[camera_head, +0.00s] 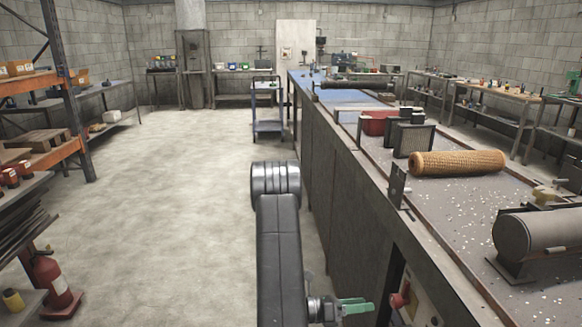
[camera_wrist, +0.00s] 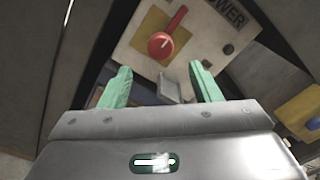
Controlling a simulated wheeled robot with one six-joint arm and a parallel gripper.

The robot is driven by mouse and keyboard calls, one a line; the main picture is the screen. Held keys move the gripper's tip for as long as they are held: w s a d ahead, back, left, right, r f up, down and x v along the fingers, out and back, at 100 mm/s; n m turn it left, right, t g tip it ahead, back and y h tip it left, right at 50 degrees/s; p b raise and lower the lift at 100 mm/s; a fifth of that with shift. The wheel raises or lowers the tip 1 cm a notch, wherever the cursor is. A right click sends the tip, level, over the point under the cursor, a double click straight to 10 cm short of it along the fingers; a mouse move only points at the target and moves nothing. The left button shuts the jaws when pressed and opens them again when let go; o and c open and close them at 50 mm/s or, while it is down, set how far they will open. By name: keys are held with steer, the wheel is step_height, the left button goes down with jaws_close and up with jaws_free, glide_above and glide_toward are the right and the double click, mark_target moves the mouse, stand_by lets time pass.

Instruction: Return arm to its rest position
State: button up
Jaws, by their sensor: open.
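My gripper (camera_head: 356,307) is low beside the bench's front side in the head view, its green fingers pointing right toward a red knob. In the wrist view my gripper (camera_wrist: 160,70) is open, with nothing seen between its two green fingers. Ahead of the fingers is a red rotary switch (camera_wrist: 161,44) on a yellow plate, on a pale panel (camera_wrist: 200,48) marked "POWER". The switch knob (camera_head: 398,300) also shows in the head view, apart from the fingers. A tan mesh tube (camera_head: 457,163) lies on the bench top.
The long bench (camera_head: 345,185) runs away along the right. A dark cylinder (camera_head: 540,240) and a framed filter (camera_head: 413,141) stand on it. An orange shelf rack (camera_head: 75,110) and a fire extinguisher (camera_head: 50,280) are at left. The floor between is clear, with a blue cart (camera_head: 266,127) farther back.

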mark_target(392, 302)
steer(key=shift+w+d, duration=0.2)
steer(key=shift+d, duration=2.3)
steer(key=shift+w+d, duration=0.15)
steer(key=shift+d, duration=2.35)
steer(key=shift+a, duration=0.1)
steer(key=a, duration=1.3)
steer(key=d, duration=1.3)
steer(key=shift+d, duration=0.15)
steer(key=shift+d+f+m+b, duration=0.1)
steer(key=shift+f+m+b, duration=0.15)
steer(key=shift+b, duration=0.3)
steer(key=m+b, duration=0.4)
steer(key=m, duration=0.2)
steer(key=shift+r, duration=0.1)
steer(key=m+b, duration=0.3)
steer(key=m, duration=0.3)
steer(key=shift+r, duration=0.15)
steer(key=shift+r, duration=0.1)
